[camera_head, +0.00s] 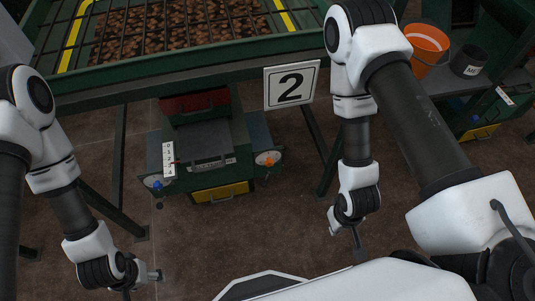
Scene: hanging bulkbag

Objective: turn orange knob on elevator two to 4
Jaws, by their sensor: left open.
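My right gripper (350,238) hangs right of the machine and below the knob, touching nothing visible. Its fingers are too small to show whether they are open.
A blue knob (157,184) and a white number plate (169,160) are on the machine's left side. A yellow panel (220,192) is at its base. Green table legs flank it. An orange bucket (427,42) stands at the right. Brown floor in front is clear.

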